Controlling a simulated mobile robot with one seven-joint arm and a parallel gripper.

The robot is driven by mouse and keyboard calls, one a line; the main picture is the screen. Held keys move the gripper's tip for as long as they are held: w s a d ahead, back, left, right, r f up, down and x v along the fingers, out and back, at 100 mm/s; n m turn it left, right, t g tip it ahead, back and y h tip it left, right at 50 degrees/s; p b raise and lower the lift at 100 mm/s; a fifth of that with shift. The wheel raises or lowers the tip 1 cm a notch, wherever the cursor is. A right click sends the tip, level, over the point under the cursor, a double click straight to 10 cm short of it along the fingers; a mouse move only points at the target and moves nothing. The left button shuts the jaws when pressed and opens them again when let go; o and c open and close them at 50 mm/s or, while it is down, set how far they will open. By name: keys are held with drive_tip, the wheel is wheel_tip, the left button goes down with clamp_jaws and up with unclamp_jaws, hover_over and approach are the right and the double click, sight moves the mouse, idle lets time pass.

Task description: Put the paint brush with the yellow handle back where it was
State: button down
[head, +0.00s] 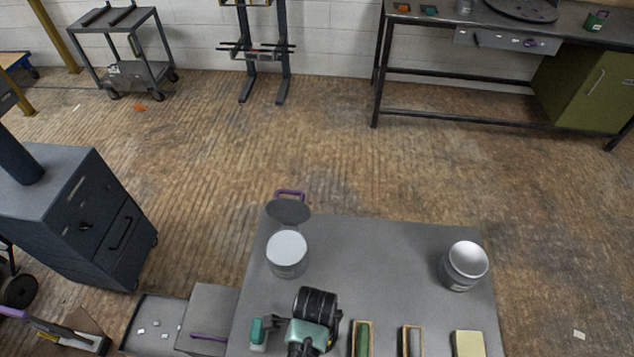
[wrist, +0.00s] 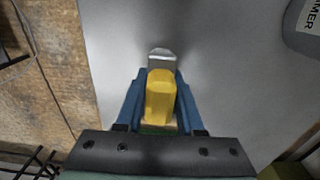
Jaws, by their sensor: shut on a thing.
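In the wrist view my gripper (wrist: 159,92) is shut on the paint brush with the yellow handle (wrist: 160,98). The yellow part lies between the two blue fingers, with a silver-grey end showing beyond it. The bristles cannot be made out. The brush is over a plain grey surface; I cannot tell how high. In the head view my arm covers part of the table's near edge, and neither the brush nor the fingertips can be clearly seen. A grey can (wrist: 306,24) with a label ending in "MER" is at the upper right of the wrist view, apart from the gripper.
On the grey table (head: 375,275) stand a pale-topped can (head: 287,254) at left and an open metal can (head: 465,267) at right. Narrow wood-edged boxes (head: 362,340) and a pale yellow block (head: 468,344) line the near edge. The table's middle is clear.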

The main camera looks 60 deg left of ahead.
drive_tip(key=c, duration=0.5)
unclamp_jaws()
